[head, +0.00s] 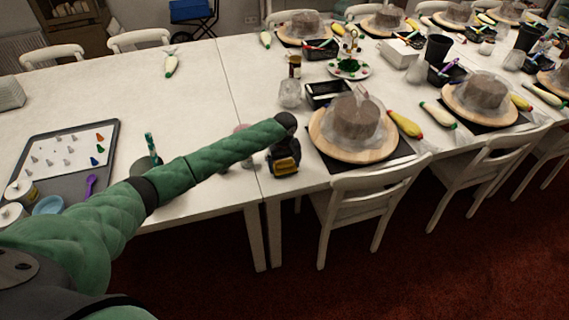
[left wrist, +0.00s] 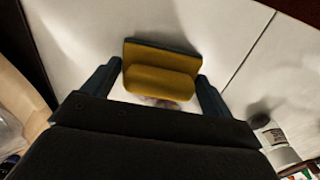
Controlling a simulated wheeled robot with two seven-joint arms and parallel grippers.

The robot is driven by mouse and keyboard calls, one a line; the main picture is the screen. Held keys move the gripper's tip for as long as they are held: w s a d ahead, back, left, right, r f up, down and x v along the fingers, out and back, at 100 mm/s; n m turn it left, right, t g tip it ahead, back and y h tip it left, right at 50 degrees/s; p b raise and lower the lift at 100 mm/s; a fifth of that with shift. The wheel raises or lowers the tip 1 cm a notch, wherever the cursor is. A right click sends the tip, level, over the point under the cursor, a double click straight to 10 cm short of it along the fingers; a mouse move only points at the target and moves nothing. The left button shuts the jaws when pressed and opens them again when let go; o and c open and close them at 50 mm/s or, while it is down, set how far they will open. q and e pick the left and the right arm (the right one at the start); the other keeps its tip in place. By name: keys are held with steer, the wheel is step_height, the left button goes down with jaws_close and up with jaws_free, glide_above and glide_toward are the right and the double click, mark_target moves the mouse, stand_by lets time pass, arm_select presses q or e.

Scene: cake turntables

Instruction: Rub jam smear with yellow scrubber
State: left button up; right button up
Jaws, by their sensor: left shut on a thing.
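My left gripper (head: 284,172) reaches over the near edge of the white table, just left of the nearest wooden turntable. It is shut on the yellow scrubber (head: 284,164). In the left wrist view the yellow scrubber (left wrist: 160,82), with a dark edge along its far side, sits between the two fingers of the gripper (left wrist: 158,90). A small reddish-brown patch, perhaps the jam smear (left wrist: 154,103), shows partly below the scrubber; most of it is hidden. I cannot tell whether the scrubber touches the table. My right gripper is not in view.
The turntable (head: 322,147) with a wrapped cake stands close on the right. A glass jar (head: 289,93) and a black tray (head: 328,92) lie behind. A grey tray (head: 107,132) is at left. A chair (head: 372,190) stands at the table's front. The table's back left is mostly clear.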

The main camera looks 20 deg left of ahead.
arm_select(q)
steer(key=shift+f, duration=0.35)
